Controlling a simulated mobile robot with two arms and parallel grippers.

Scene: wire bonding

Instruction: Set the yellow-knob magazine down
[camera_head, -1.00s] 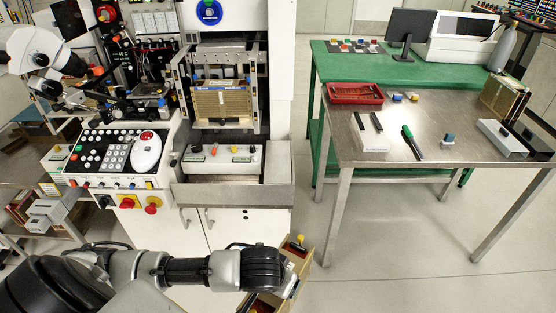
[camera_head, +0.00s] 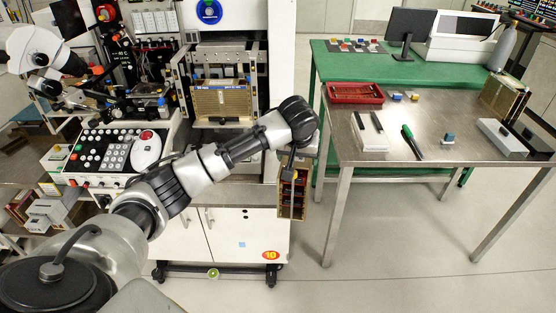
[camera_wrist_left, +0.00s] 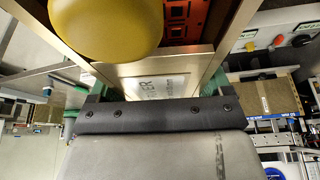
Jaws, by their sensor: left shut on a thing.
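The yellow-knob magazine (camera_head: 293,196) hangs below my left gripper (camera_head: 290,160) in the head view, at the left edge of the steel table. It is a narrow brass-coloured frame with dark red slots, held clear of the floor. In the left wrist view the yellow knob (camera_wrist_left: 106,25) is large and close, beside the metal end plate (camera_wrist_left: 165,66) of the magazine. My left gripper is shut on the magazine; its fingertips are mostly hidden. My right gripper is not in view.
The steel table (camera_head: 375,150) holds a red tray (camera_head: 355,93), a green-handled tool (camera_head: 411,142), small blocks and a brass magazine (camera_head: 504,97) at the right. Bare steel lies between them. The bonding machine (camera_head: 225,100) with another magazine stands at the left.

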